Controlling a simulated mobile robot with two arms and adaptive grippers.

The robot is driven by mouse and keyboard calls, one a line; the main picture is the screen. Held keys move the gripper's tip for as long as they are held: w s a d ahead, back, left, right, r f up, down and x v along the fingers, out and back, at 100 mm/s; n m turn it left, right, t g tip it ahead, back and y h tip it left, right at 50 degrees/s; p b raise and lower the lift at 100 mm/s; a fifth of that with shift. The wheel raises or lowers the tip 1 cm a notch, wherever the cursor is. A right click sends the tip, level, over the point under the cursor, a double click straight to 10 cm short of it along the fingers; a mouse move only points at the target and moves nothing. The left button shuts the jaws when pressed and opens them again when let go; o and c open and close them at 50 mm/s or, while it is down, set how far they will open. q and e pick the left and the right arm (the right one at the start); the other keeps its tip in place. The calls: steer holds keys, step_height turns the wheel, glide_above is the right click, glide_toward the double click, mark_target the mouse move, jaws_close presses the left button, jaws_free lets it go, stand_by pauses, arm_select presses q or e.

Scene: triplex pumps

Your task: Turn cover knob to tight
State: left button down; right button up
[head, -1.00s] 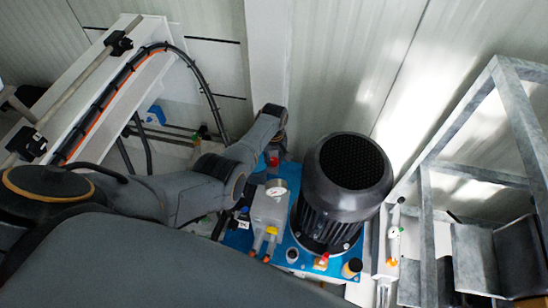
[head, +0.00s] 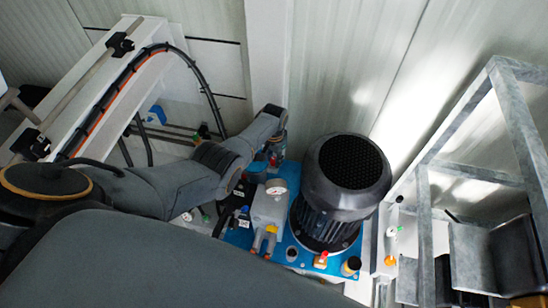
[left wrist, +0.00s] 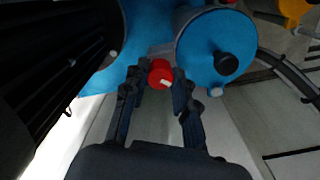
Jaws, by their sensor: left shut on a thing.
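The red cover knob (left wrist: 160,75) with a small pale mark shows in the left wrist view, beside a round blue cover (left wrist: 217,47) with a black cap. My left gripper (left wrist: 158,84) has its two fingers on either side of the knob and is shut on it. In the head view my left arm reaches in from the left, and its gripper (head: 274,150) is at the back left of the blue pump base (head: 240,238). The knob is hard to make out there. My right gripper is not in view.
A large black motor (head: 340,190) stands just right of the gripper. A pressure gauge (head: 276,187) on a grey block is in front of it. A grey metal frame (head: 520,130) stands at the right, and a white wall is close behind.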

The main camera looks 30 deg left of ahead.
mark_target(274, 160)
arm_select(q)
steer(key=m, duration=0.4)
steer(key=shift+m, duration=2.8)
steer(key=c, duration=1.1)
jaws_free()
steer(key=shift+o, duration=0.2)
steer(key=shift+r, duration=0.9)
step_height(274, 160, up, 10)
